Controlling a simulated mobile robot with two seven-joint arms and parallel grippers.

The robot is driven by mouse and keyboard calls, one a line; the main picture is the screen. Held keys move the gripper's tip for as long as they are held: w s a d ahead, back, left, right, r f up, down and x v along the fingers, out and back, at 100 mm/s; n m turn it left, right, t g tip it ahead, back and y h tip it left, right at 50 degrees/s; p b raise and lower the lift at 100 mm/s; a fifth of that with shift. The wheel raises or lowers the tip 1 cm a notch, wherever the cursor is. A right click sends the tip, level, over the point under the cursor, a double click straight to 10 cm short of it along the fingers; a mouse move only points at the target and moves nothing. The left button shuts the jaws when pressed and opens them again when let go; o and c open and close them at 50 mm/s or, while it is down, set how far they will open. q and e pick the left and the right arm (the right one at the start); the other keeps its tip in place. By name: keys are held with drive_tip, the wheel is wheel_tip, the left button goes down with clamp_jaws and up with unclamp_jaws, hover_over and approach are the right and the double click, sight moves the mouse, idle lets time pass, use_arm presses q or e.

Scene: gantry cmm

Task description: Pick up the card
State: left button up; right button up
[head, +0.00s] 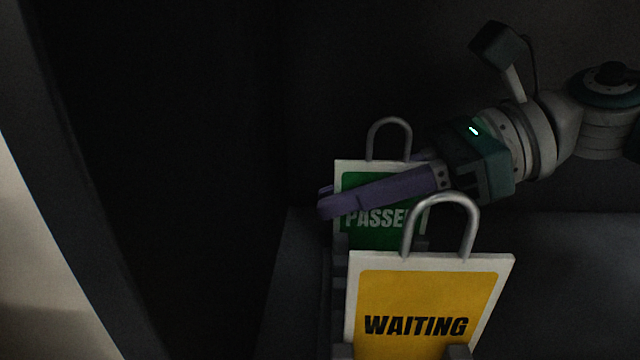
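Two cards with metal loop handles stand upright in the dark. The green card reading "PASSED" (375,236) is the farther one, its last letters partly hidden. The yellow card reading "WAITING" (420,297) stands nearer and to the right. My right gripper (324,200) comes in from the right with purple fingers. One finger crosses in front of the green card, below its handle. The other finger shows only in small parts behind that card, so the card lies between them. Whether they press on it is not clear. My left gripper is not in view.
The cards stand in a dark slotted holder (340,272), mostly hidden. The yellow card's handle rises close below my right gripper. A dark panel with a pale edge fills the left side. A dark grey surface (560,270) lies bare at the right.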

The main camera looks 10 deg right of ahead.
clamp_jaws()
drive_tip(key=shift+r, duration=0.1)
drive_tip(key=shift+r, duration=0.6)
wheel_tip(320, 180, up, 3)
drive_tip(key=shift+f+p, duration=0.15)
drive_tip(key=shift+p, duration=0.45)
drive_tip(key=s+d+b, duration=0.1)
drive_tip(key=s+d, duration=0.1)
drive_tip(key=d, duration=0.6)
drive_tip(key=s+d+b, duration=0.1)
drive_tip(key=s+d, duration=0.2)
drive_tip(key=d, duration=0.6)
drive_tip(key=shift+d+f+b, duration=0.15)
drive_tip(key=shift+f+b, duration=0.1)
drive_tip(key=shift+b, duration=0.1)
